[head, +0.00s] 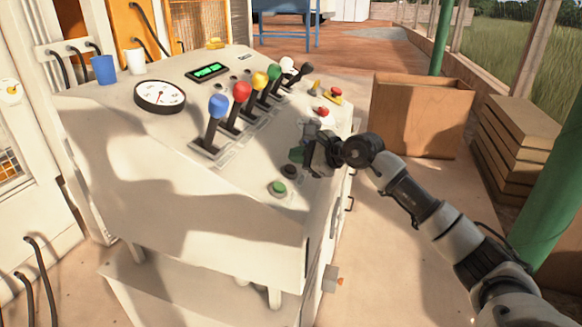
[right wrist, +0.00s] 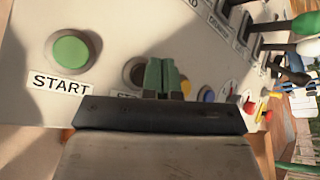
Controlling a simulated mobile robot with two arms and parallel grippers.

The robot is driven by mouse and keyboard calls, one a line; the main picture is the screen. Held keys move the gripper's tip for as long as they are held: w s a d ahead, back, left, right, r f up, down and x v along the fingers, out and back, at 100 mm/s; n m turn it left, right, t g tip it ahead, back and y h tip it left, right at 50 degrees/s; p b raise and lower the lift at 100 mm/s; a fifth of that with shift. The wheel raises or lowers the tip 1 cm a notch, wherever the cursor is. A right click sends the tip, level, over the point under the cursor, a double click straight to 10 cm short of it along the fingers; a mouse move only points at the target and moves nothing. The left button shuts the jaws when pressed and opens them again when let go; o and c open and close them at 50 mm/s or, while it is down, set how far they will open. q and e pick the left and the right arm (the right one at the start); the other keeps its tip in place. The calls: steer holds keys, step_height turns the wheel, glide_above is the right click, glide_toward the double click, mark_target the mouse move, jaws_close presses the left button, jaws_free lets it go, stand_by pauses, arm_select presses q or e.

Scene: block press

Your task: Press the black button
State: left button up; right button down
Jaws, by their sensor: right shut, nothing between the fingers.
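The black button (head: 289,171) sits on the sloped white top of the console, just behind the green button (head: 277,188). In the right wrist view the black button (right wrist: 134,72) is partly covered by my fingers. My right gripper (head: 297,154) is shut and empty. Its green fingertips show in the right wrist view (right wrist: 162,77), right beside the black button and overlapping its edge in the picture. I cannot tell whether they touch it. The green button (right wrist: 70,52) has a START label. My left gripper is not in view.
A row of coloured levers (head: 240,91) stands left of my right gripper. Red and yellow controls (head: 331,95) lie farther back. A gauge (head: 160,96) and two cups (head: 104,69) are at the left. A wooden crate (head: 420,112) stands right of the console.

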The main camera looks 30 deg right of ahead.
steer(key=r, duration=0.1)
steer(key=s+d+r+p, duration=0.1)
steer(key=r, duration=0.1)
steer(key=s+r, duration=0.1)
steer(key=r, duration=0.1)
steer(key=shift+d+r+p, duration=0.2)
steer(key=shift+d+p, duration=0.1)
steer(key=shift+p, duration=0.05)
stand_by(0.9)
